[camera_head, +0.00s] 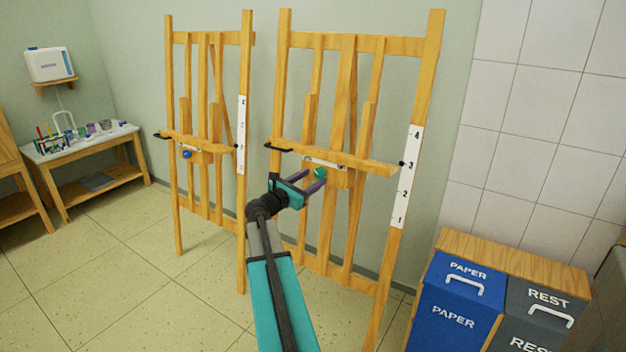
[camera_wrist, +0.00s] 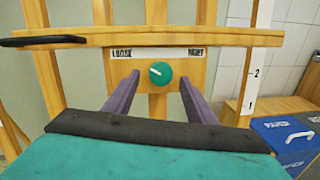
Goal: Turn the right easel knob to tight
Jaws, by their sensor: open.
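The right easel (camera_head: 345,165) is wooden and stands by the wall. Its knob is green and round (camera_head: 320,173), below the ledge. In the wrist view the green knob (camera_wrist: 160,73) carries a white pointer mark aimed to the upper left, toward the "LOOSE" side of the white label (camera_wrist: 158,53). The label's right end carries a second word that is hard to read. My gripper (camera_head: 305,183) is open in front of the knob. In the wrist view its two purple fingers (camera_wrist: 160,90) stand left and right of the knob, apart from it.
The left easel (camera_head: 205,140) has a blue knob (camera_head: 187,154). A blue paper bin (camera_head: 455,300) and a grey rest bin (camera_head: 540,315) stand at the lower right. A table (camera_head: 85,148) with art supplies is at the far left. The tiled floor at left is clear.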

